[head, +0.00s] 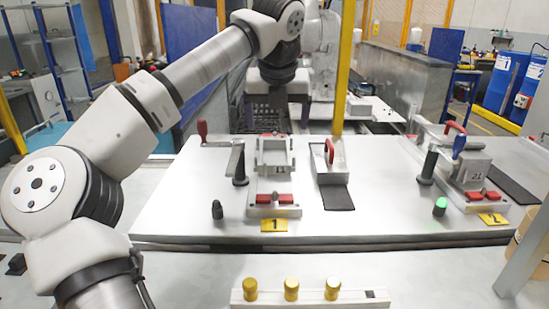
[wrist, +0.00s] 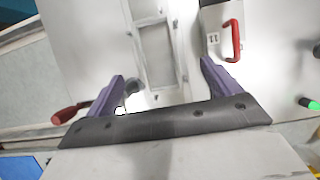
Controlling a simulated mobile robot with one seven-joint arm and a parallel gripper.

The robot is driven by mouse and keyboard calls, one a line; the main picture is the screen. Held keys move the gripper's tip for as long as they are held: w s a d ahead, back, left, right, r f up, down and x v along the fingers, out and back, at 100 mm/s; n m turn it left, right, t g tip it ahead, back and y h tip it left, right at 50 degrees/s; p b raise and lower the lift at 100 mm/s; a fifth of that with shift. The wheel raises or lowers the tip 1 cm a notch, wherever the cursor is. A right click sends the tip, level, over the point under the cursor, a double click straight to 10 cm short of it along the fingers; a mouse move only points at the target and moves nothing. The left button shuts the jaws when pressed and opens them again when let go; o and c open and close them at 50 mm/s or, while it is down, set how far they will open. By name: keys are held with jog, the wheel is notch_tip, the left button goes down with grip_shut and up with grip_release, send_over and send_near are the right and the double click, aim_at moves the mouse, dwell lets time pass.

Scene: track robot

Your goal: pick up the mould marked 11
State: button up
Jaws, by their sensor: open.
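The mould marked 11 (wrist: 213,45) is a pale block with a red handle, in the upper right of the wrist view. In the head view the mould (head: 330,171) stands upright on a dark pad, right of the station 1 fixture (head: 258,197). My gripper (head: 277,113) is open and empty, beyond the fixture in the head view. In the wrist view its purple fingers (wrist: 162,88) are spread wide over the fixture's end, with the mould apart from them, up and right. The fixture frame (wrist: 140,50) looks empty there.
A clamp with a red-knobbed lever (head: 203,129) stands left of the fixture. At station 2, a grey mould marked 21 (head: 474,173) sits in a second fixture, near a blue-knobbed lever (head: 460,142). A yellow post (head: 343,70) rises behind the table. Yellow knobs (head: 291,289) line the front.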

aim_at(275, 157)
jog(key=x, duration=0.2)
jog(key=shift+w+f, duration=0.1)
jog(key=shift+f, duration=0.25)
jog(key=f, duration=0.1)
jog(key=f+p, duration=0.1)
jog(key=f, duration=0.2)
jog(key=shift+w+a, duration=0.3)
jog(key=shift+w, duration=0.1)
jog(key=shift+w+f, duration=0.15)
jog(key=shift+f, duration=0.45)
jog(key=shift+r, duration=0.1)
jog(key=c, duration=1.5)
jog(key=shift+r, duration=0.1)
